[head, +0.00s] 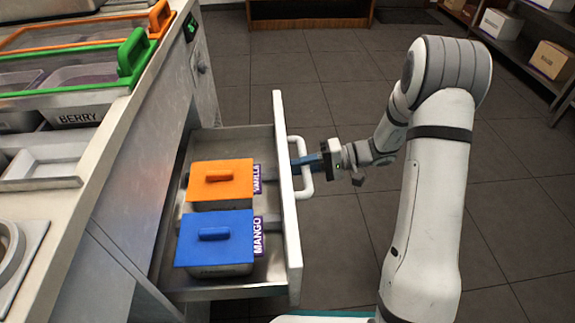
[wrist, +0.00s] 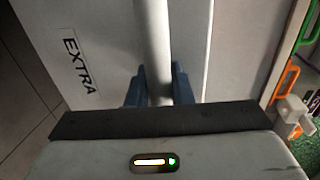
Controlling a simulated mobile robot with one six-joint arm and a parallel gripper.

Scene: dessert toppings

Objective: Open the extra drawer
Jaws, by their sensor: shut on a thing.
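The extra drawer (head: 288,200) is pulled out from the counter in the head view, with its inside showing. Its front panel carries an EXTRA label (wrist: 78,62) in the wrist view. The white handle (head: 306,168) stands upright in the picture on the drawer front. My gripper (head: 301,163) is at the handle, its blue fingers on both sides of the bar. In the wrist view my gripper (wrist: 158,88) is shut on the handle (wrist: 152,40). Inside the drawer are an orange-lidded vanilla container (head: 220,182) and a blue-lidded mango container (head: 214,240).
The counter (head: 120,150) at left holds a berry container (head: 78,112) with a green-handled lid (head: 131,57) and an orange-handled lid (head: 159,18). Shelves with boxes (head: 553,62) stand at far right. The tiled floor (head: 345,240) between drawer and arm is clear.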

